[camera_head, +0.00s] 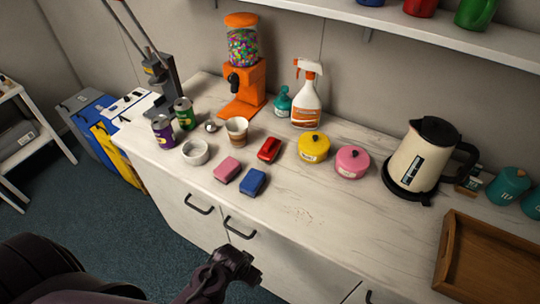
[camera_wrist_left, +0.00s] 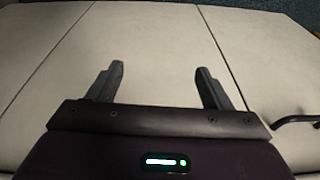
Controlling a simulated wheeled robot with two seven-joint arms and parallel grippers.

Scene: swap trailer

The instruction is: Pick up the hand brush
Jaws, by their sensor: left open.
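No hand brush is plain to see. A small red object (camera_head: 270,149) lies on the counter behind the pink and blue sponges; I cannot tell whether it is the brush or something like a stapler. My left gripper (camera_head: 241,265) is low, in front of the cabinet doors, below the counter's front edge and apart from everything on the counter. In the left wrist view its jaws (camera_wrist_left: 160,82) are open and empty, with pale cabinet panels beyond them. My right gripper is not in view.
The counter (camera_head: 300,185) has a pink sponge (camera_head: 227,169), blue sponge (camera_head: 253,182), yellow pot (camera_head: 313,147), pink pot (camera_head: 352,162), kettle (camera_head: 420,160) and wooden tray (camera_head: 490,262). Crumbs lie at the bare front middle. A spray bottle (camera_head: 306,100) stands behind. Door handles (camera_head: 240,230) stick out.

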